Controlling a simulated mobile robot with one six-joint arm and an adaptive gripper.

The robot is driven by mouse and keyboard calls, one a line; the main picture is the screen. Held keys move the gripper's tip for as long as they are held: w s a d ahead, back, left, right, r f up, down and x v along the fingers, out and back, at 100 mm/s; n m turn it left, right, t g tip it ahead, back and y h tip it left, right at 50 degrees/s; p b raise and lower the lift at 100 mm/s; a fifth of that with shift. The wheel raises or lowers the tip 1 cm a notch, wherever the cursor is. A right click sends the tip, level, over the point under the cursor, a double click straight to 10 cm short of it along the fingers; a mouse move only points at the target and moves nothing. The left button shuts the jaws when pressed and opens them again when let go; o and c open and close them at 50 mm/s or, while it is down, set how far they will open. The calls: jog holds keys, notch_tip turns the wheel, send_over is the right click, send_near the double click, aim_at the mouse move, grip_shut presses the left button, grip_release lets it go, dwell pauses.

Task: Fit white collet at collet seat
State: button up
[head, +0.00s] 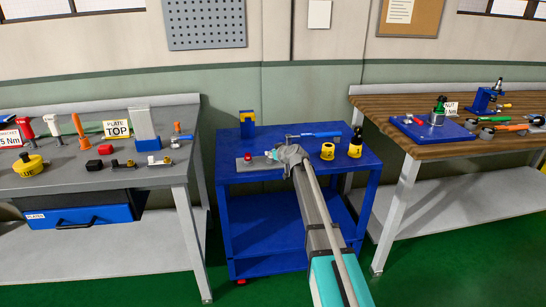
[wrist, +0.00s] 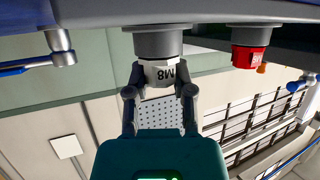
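The white collet (wrist: 162,72), marked M8, is between the two fingertips of my gripper (wrist: 161,80) in the wrist view. Both fingers press against its sides, so the gripper looks shut on it. The wrist picture is upside down. The collet meets a grey round post (wrist: 158,43) on the plate; I cannot tell whether it is fully seated or just touching. In the head view my gripper (head: 272,154) is low over the blue cart (head: 230,174), and my arm hides the white collet.
A red collet (head: 248,157) stands on the grey plate beside my gripper; it shows in the wrist view (wrist: 248,56). A blue-handled tool (head: 318,134), a yellow item (head: 327,151) and a black-and-yellow bottle (head: 355,146) are to the right. A blue-and-yellow stand (head: 247,122) is behind.

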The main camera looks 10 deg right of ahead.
grip_shut()
jog(key=shift+r, duration=0.2)
notch_tip(320, 180, up, 2)
jog(key=p, duration=0.2)
jog(key=shift+p, duration=0.3)
jog(key=s+d+r+p, duration=0.7)
jog(key=s+r+p, duration=0.3)
jog(key=s, duration=0.2)
jog(key=shift+r, duration=0.3)
jog(key=shift+s, duration=0.15)
dwell(0.4)
